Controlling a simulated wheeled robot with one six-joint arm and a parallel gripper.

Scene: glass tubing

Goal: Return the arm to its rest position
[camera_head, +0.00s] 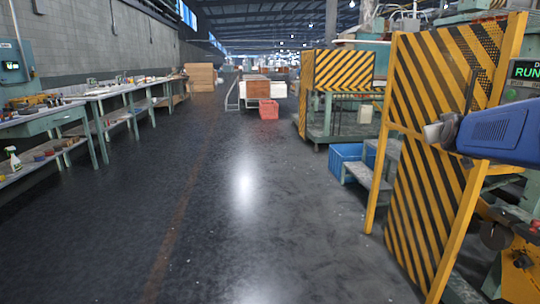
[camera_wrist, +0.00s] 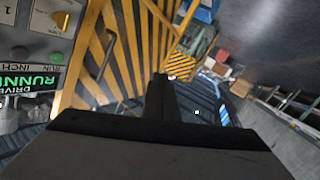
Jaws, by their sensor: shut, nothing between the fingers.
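My gripper (camera_wrist: 161,80) shows in the wrist view as two dark fingers side by side, shut with nothing between them. It points toward a yellow-and-black striped guard (camera_wrist: 130,50), and I cannot tell the exact gap. In the head view, my blue arm reaches in from the right edge in front of the striped guard (camera_head: 430,190). The arm's pale grey end shows there, but the fingers cannot be made out.
A control panel (camera_wrist: 35,50) with buttons and a green display is at the left of the wrist view. A blue bin (camera_head: 345,158) and a step stand behind the guard. Workbenches (camera_head: 75,112) line the left wall. The dark floor (camera_head: 220,220) between is clear.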

